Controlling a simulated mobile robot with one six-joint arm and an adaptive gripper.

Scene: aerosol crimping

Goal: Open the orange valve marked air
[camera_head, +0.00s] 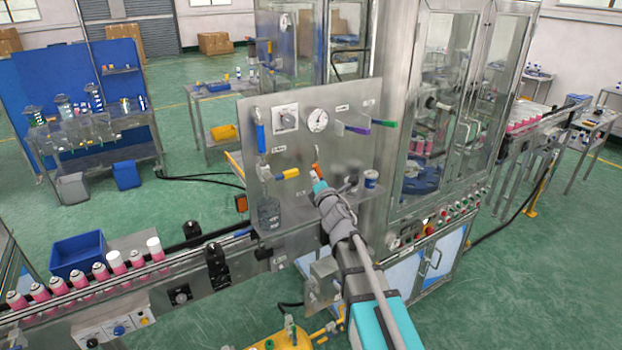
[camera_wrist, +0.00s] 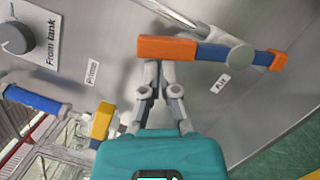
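The air valve handle (camera_wrist: 168,48) is an orange lever with a blue middle part and an orange far end. It lies nearly level across the upper middle of the wrist view, by a small label reading AIR (camera_wrist: 218,84). In the head view its orange end (camera_head: 316,171) shows low on the steel panel. My gripper (camera_wrist: 160,66) has its two grey fingers close together, with their tips right at the lower edge of the orange left part. I cannot tell whether they touch it. My gripper (camera_head: 319,185) partly hides the valve in the head view.
The steel panel (camera_head: 350,100) carries a gauge (camera_head: 318,121), a From tank knob (camera_wrist: 16,38), a blue-handled valve (camera_wrist: 35,101), a yellow handle (camera_wrist: 102,121), and purple (camera_head: 356,129) and green (camera_head: 384,124) handles.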

